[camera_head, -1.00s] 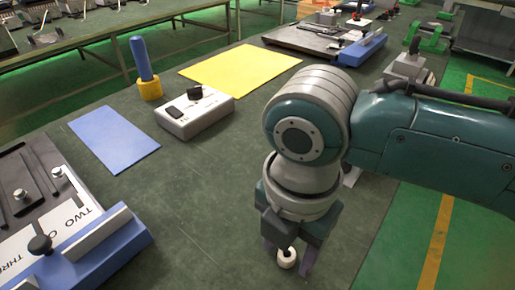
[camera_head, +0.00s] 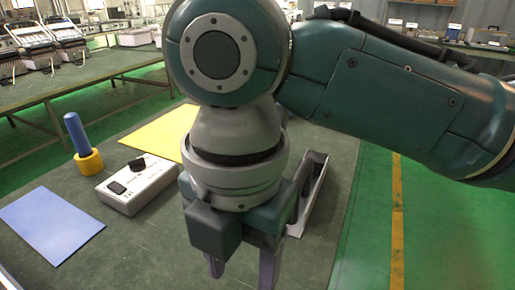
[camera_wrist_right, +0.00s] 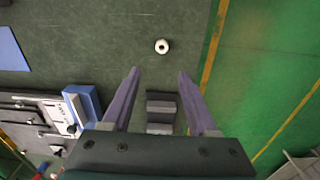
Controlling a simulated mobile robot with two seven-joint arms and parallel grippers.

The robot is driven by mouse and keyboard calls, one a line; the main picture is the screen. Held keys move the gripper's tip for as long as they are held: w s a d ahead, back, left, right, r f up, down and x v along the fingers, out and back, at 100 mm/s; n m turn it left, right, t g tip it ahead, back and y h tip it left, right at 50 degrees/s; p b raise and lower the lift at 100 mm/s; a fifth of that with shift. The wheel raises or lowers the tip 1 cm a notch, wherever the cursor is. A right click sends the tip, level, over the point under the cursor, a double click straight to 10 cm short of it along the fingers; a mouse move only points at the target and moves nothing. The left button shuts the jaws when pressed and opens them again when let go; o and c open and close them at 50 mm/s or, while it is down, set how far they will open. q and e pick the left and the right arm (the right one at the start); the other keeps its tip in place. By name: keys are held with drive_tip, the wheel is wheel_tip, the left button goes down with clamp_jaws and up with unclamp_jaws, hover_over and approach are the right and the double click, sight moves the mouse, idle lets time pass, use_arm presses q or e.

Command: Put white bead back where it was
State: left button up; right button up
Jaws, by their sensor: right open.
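The white bead (camera_wrist_right: 162,46) lies on the dark green tabletop in the right wrist view, with a dark hole in its top. In the head view it is not visible now. My right gripper (camera_head: 242,272) is open and raised above the table in the head view. In the wrist view the right gripper (camera_wrist_right: 159,74) has its two purple fingers spread with nothing between them, and the bead shows beyond the fingertips, apart from them. My left gripper is not in view.
A grey tray (camera_head: 309,196) stands behind the gripper. The table's right edge is near the bead.

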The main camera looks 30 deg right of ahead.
drive_tip(key=s+a+f+m+t+y, duration=0.25)
drive_tip(key=s+m, duration=0.35)
drive_tip(key=m, duration=0.5)
drive_tip(key=s+d+m+t+h, duration=0.1)
drive_tip(key=s+d+m, duration=0.5)
drive_tip(key=d+m, duration=0.6)
drive_tip(key=shift+d+h, duration=0.15)
drive_tip(key=shift+h, duration=0.6)
wheel_tip(320, 180, up, 44)
drive_tip(key=p, duration=4.3)
drive_tip(key=shift+f+p, duration=0.15)
drive_tip(key=shift+p, duration=0.25)
